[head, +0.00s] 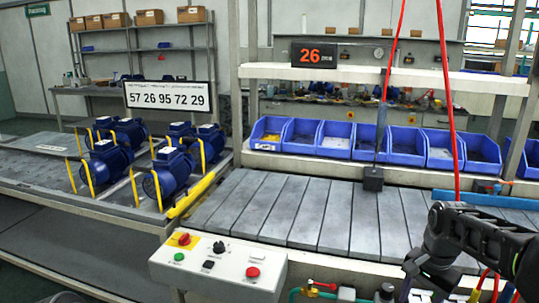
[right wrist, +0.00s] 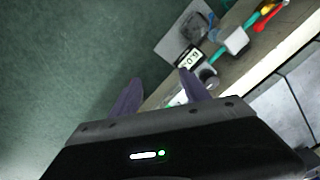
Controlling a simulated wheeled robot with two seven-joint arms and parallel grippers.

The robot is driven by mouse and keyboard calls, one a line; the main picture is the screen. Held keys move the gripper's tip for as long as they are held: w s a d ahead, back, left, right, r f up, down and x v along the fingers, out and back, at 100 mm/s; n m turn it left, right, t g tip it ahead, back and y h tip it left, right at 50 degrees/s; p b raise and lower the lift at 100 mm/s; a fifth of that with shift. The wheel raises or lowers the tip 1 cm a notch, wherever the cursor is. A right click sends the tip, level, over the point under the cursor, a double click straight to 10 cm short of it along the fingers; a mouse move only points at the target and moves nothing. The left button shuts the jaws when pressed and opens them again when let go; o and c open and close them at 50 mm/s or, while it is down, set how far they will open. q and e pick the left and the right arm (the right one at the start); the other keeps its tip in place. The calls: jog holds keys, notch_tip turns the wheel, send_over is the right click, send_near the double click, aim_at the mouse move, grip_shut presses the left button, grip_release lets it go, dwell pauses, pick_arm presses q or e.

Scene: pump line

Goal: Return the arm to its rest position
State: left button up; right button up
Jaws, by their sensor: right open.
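My right arm (head: 478,240) comes in from the right edge of the head view, dark and bent, in front of the conveyor's right part. Its gripper cannot be made out clearly there. In the right wrist view my right gripper (right wrist: 160,92) has its two dark fingers apart with nothing between them. Beyond the fingers are the green floor (right wrist: 70,60) and the bench edge (right wrist: 250,65) with small fittings. My left gripper is not in view.
A slatted conveyor (head: 290,212) runs across the middle, mostly bare. A control box (head: 218,268) with buttons stands at its front. Blue pumps (head: 170,172) stand at the left. Blue bins (head: 366,140) line the back. A dark tool (head: 373,178) hangs by a red cable.

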jog(key=w+a+f+n+t+y, duration=0.1)
jog(key=w+a+f+n+t, duration=0.25)
jog(key=w+a+f, duration=0.35)
jog(key=s+a+f+n+y+p, duration=0.25)
jog(key=s+a+f+n, duration=0.25)
jog(key=a+f, duration=0.7)
jog(key=s+a+f+g+p, duration=0.1)
jog(key=s+a+f, duration=0.2)
jog(key=s, duration=0.5)
jog(key=s+a+f+g+p, duration=0.1)
jog(key=s+a+f, duration=0.3)
jog(key=s, duration=0.4)
jog(key=s+a+f+g+p, duration=0.1)
jog(key=s+a+f, duration=0.2)
jog(key=s, duration=0.5)
jog(key=shift+s+a+f+n+g+y, duration=0.2)
jog(key=shift+a+n+g+y, duration=0.15)
jog(key=shift+a+n, duration=0.1)
jog(key=shift+d, duration=0.15)
